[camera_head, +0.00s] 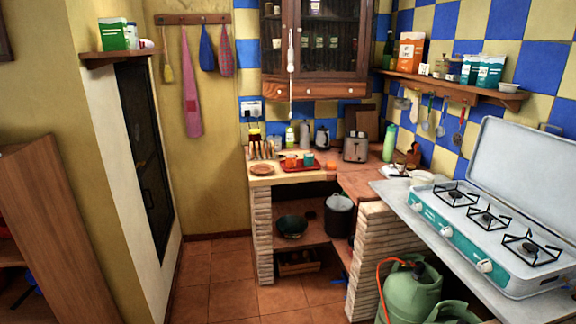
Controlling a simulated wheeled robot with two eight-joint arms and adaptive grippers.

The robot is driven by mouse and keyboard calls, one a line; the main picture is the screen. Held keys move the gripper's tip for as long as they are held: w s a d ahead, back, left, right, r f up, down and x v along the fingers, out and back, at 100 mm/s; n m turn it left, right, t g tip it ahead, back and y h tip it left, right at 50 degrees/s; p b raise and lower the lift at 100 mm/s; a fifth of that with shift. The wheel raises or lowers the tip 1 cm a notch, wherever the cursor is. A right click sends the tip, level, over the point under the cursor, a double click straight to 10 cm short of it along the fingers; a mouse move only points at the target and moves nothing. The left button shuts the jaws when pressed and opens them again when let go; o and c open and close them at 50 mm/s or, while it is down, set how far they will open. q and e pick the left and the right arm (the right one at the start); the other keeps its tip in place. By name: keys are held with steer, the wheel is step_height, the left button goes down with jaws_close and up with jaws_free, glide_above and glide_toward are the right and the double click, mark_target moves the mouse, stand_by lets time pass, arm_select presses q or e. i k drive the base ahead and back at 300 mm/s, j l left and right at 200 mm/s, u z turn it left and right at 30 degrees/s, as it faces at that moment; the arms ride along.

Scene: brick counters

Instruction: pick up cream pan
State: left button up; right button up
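I cannot clearly make out a cream pan. A pale, shallow round vessel (420,178) sits on the counter behind the stove's left end, and it is too small to tell whether it is a pan. A whitish dish (396,170) lies beside it on the left. A dark pan (291,227) rests on the shelf under the back counter. A dark pot (339,216) with a paler top stands to its right. Neither of my grippers is in view.
A teal-fronted gas stove (484,228) with its lid raised fills the right counter. Green gas cylinders (411,288) stand below it. A toaster (355,149) and a red tray (300,167) are on the back counter. The tiled floor (222,280) at centre left is clear.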

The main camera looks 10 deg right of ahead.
mark_target(411, 180)
steer(key=i+z, duration=0.15)
steer(key=i, duration=0.4)
steer(key=i+j+z, duration=0.15)
steer(key=i, duration=0.35)
steer(key=i+z, duration=0.25)
steer(key=z, duration=0.2)
steer(key=i+j+z, duration=0.1)
steer(key=i+z, duration=0.15)
steer(key=z, duration=0.2)
steer(key=i+j+z, duration=0.15)
steer(key=z, duration=0.3)
steer(key=i+j+z, duration=0.3)
steer(key=z, duration=0.15)
steer(key=i+j+z, duration=0.45)
steer(key=z, duration=0.15)
